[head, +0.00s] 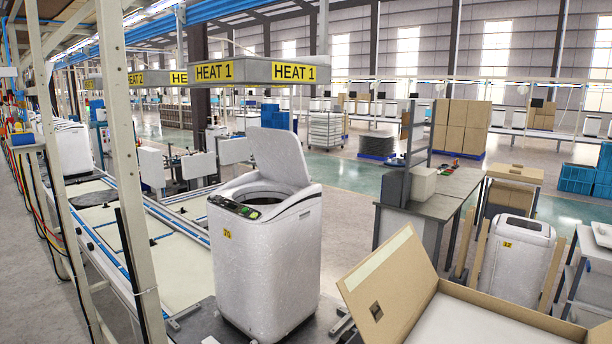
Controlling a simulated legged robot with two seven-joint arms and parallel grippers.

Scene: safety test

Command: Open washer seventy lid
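A white top-loading washer (265,265) with a yellow tag that appears to read 70 stands upright at the centre of the head view. Its lid (279,156) is raised and leans up at the back, so the round drum opening (262,194) shows. A dark control panel (236,206) with a green display runs along its left front edge. Neither of my grippers is in view, and nothing touches the lid.
An open cardboard box (395,290) is at the lower right. A metal workbench (433,205) and another washer (515,258) stand behind it. A conveyor line (170,255) and a beige post (128,150) are on the left. A HEAT 1 sign (250,72) hangs overhead.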

